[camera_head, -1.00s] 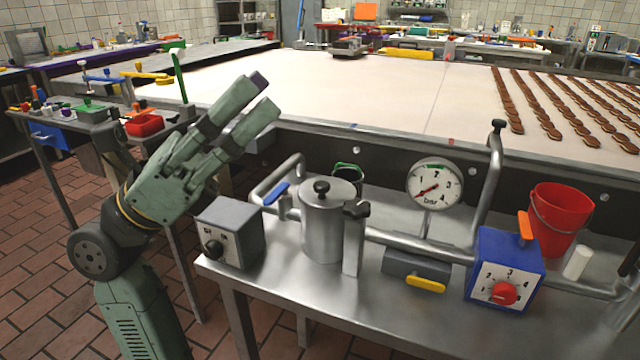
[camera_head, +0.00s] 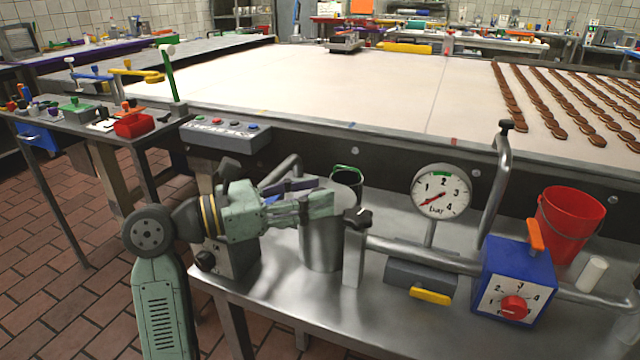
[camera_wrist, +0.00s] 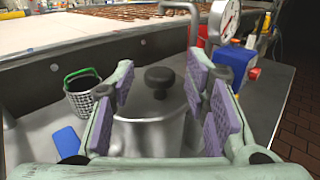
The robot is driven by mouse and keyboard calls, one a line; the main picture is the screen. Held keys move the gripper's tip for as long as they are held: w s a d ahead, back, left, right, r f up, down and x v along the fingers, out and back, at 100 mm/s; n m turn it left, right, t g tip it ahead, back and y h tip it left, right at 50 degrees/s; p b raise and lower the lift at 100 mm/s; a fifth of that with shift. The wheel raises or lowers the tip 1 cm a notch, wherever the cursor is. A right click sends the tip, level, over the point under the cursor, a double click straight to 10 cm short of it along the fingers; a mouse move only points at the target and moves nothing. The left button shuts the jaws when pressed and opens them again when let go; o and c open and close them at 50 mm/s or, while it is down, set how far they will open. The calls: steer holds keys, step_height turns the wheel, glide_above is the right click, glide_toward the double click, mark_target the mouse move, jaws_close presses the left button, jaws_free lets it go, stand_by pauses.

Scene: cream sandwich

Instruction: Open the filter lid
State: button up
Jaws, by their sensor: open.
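The filter is a steel cylinder (camera_head: 321,240) on the metal table. Its lid (camera_wrist: 150,108) is in place, with a black knob (camera_wrist: 159,80) on top. My gripper (camera_wrist: 166,108) is open, and its purple finger pads stand left and right of the knob in the wrist view, apart from it. In the head view my gripper (camera_head: 318,203) reaches across the top of the filter from the left and hides the knob and part of the lid. A black star-shaped clamp knob (camera_head: 357,218) on a steel post stands right beside the filter.
A pressure gauge (camera_head: 440,192), pipes and a blue dial box (camera_head: 513,285) stand to the right. A red bucket (camera_head: 571,228) is behind them. A black mesh basket with a green handle (camera_wrist: 83,98) is behind the filter. A blue valve handle (camera_wrist: 66,141) is close on the left.

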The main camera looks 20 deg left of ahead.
steer(key=shift+x, duration=0.95)
jaws_close()
